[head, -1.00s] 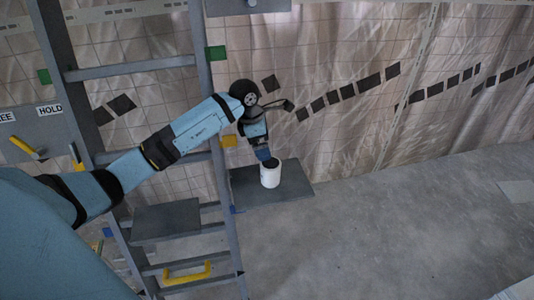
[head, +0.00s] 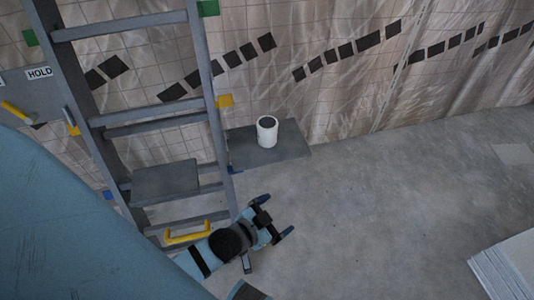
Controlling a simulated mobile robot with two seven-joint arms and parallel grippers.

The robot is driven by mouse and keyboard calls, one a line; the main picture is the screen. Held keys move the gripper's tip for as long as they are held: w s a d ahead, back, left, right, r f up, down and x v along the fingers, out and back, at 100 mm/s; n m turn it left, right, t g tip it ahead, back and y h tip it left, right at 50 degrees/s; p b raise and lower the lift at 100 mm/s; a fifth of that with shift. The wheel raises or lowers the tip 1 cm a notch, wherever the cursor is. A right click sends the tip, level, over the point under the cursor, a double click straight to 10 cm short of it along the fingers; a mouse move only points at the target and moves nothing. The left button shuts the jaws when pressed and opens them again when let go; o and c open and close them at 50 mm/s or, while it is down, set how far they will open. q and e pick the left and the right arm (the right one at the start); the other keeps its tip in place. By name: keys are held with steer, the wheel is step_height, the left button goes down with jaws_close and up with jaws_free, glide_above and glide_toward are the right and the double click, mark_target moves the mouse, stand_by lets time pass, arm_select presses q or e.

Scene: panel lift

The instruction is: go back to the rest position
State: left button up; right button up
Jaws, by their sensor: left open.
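My left gripper (head: 277,215) is at the lower middle of the head view, in front of the ladder's lower right side. Its two fingers are spread apart with nothing between them. A white can with a dark top (head: 267,135) stands upright on a grey shelf (head: 290,152) to the right of the ladder. The gripper is well below the can in the picture and apart from it. My right gripper is not in view.
A grey ladder (head: 205,80) stands at the left, with a grey step plate (head: 165,182) and a yellow handle (head: 188,232) low on it. Pale stacked panels (head: 510,268) lie at the lower right. The floor (head: 390,200) between is clear.

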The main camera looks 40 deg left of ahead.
arm_select(q)
steer(key=s+d+f+n+g, duration=0.1)
steer(key=s+f+n+g, duration=0.2)
steer(key=s+f, duration=0.1)
steer(key=shift+s+d, duration=0.3)
steer(key=shift+s, duration=0.5)
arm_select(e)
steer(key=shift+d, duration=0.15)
arm_select(q)
steer(key=shift+r, duration=0.15)
step_height(320, 180, up, 14)
steer(key=a+p, duration=0.1)
steer(key=p, duration=1.6)
steer(key=shift+s+m, duration=0.3)
steer(key=shift+s, duration=0.1)
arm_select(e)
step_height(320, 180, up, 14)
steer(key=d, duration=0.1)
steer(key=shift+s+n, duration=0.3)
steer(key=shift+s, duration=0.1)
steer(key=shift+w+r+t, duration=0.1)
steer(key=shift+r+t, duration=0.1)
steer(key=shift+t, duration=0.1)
